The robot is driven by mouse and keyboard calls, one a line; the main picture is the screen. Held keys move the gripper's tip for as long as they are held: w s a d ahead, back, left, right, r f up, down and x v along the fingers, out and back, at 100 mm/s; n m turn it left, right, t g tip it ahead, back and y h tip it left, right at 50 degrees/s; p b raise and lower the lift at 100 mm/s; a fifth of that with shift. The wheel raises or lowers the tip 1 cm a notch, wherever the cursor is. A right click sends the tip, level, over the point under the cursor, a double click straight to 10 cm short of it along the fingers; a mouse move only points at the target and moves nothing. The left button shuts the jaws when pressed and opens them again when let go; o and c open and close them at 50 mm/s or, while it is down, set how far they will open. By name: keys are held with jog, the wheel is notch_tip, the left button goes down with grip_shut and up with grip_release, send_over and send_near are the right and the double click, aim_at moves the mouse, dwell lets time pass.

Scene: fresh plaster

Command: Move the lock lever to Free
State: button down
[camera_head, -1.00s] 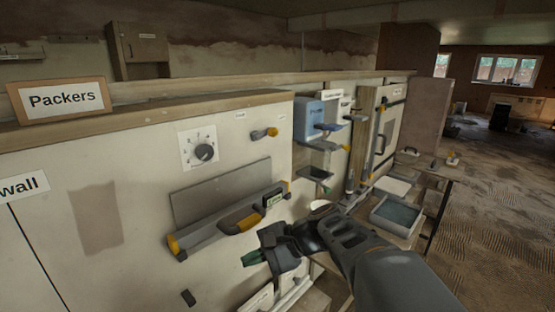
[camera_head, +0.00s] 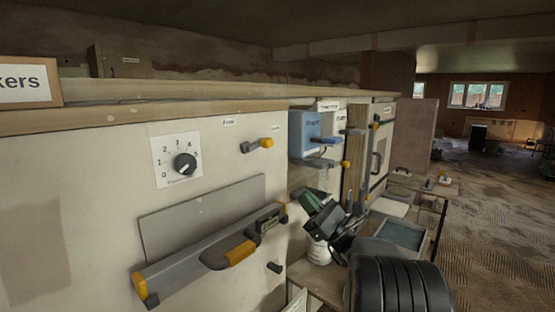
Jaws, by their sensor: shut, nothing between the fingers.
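A small lever with a grey body and an orange knob (camera_head: 258,145) is mounted on the pale panel, right of the numbered dial. Its knob end points right and slightly up. One small label (camera_head: 228,121) is above left of it and another (camera_head: 275,127) above right; the left one seems to read Free, the right one is too small to read. My gripper (camera_head: 311,201), dark with green parts, is below and right of the lever, apart from it. It is shut and empty.
A numbered dial (camera_head: 184,164) is left of the lever. A long grey tool with orange ends (camera_head: 205,262) sits on the panel below. A blue box (camera_head: 305,128) and other orange-tipped levers (camera_head: 346,164) are to the right. A grey tray (camera_head: 400,235) lies beyond my arm.

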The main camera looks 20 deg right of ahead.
jog(key=shift+w, duration=0.1)
jog(key=p, duration=0.4)
send_near(258, 145)
jog(key=w+r, duration=0.3)
jog(key=shift+w+r, duration=0.15)
jog(key=shift+r, duration=0.25)
